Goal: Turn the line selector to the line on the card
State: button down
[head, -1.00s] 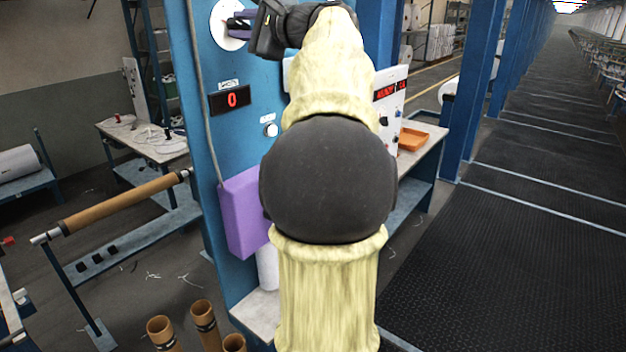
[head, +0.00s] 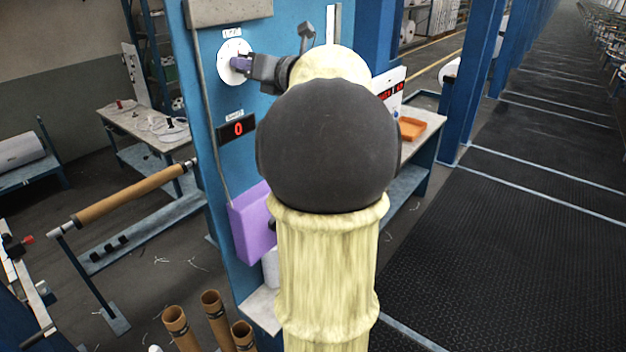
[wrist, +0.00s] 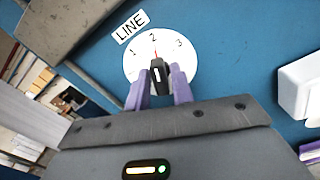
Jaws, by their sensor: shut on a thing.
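The line selector is a black knob (wrist: 157,76) on a round white dial (wrist: 188,62) marked 1, 2 and 3, with a "LINE" label (wrist: 130,25) above. A thin red line at the knob's upper end points close to the 2. My gripper (wrist: 160,80) has its purple fingers on both sides of the knob, shut on it. In the head view the dial (head: 227,51) is high on a blue post, and my gripper (head: 240,64) reaches it from the right. The knob is largely hidden there. I cannot make out a card with a line number.
A display (head: 238,128) reading a red 0 is below the dial. A purple box (head: 252,228) hangs lower on the post. A grey box (head: 228,10) sits above the dial. A white block (wrist: 300,85) is to the right. A dark walkway (head: 510,240) lies open at right.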

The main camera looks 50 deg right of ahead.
jog(key=c, duration=1.4)
grip_release()
jog(key=shift+f, duration=0.1)
jog(key=s+b, duration=0.1)
jog(key=s, duration=0.6)
jog(key=shift+d, duration=0.2)
